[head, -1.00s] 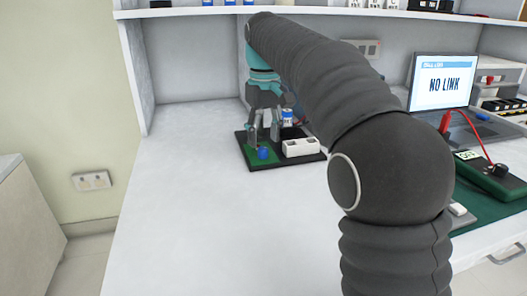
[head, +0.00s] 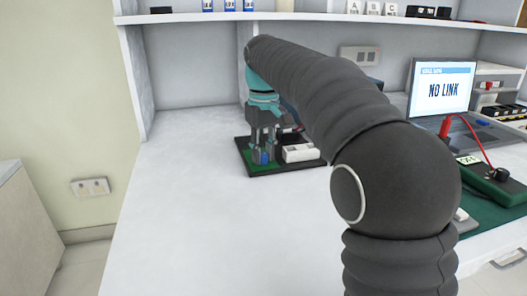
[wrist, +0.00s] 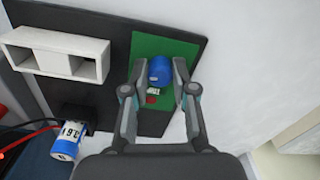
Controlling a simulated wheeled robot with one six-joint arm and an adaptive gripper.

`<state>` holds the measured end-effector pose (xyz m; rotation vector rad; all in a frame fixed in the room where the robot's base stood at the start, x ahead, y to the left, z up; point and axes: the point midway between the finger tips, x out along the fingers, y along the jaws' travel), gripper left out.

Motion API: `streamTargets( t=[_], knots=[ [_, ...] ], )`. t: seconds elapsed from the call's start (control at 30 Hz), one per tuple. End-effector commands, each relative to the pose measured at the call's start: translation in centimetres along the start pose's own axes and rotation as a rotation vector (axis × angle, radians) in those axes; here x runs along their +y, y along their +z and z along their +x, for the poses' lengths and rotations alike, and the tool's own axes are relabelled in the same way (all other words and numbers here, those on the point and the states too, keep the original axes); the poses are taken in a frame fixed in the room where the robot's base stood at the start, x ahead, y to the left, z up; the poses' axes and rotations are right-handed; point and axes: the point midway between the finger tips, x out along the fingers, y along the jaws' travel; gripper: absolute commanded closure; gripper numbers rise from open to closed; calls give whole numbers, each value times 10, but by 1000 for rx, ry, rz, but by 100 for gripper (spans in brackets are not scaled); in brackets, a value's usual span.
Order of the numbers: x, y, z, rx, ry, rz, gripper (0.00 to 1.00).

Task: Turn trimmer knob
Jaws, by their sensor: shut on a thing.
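The trimmer knob is a blue round knob (wrist: 160,69) on a green board (wrist: 150,45) fixed to a black base plate. It shows small in the head view (head: 265,158), partly hidden by the fingers. My gripper (wrist: 155,78) reaches down over the board, with one finger on each side of the knob. It is shut on the knob. In the head view my gripper (head: 264,154) is low over the green part of the plate. A small pale label or display (wrist: 153,91) and a red spot (wrist: 152,100) lie beside the knob.
A white block with openings (wrist: 85,45) sits on the plate beside the green board. A blue-and-white cylinder (wrist: 70,138) and red and black leads are near the plate's edge. A laptop (head: 443,85) reads "NO LINK". The bench left of the plate is clear.

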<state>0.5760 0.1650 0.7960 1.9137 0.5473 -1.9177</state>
Motion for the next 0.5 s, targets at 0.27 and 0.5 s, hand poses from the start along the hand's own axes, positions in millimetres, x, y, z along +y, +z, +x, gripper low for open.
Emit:
streamTargets(
  t=[0.27,0.5],
  knots=[
    [0,0,-3,-4,-1,-157,100],
    [0,0,1,-3,-1,-208,100]
  ],
)
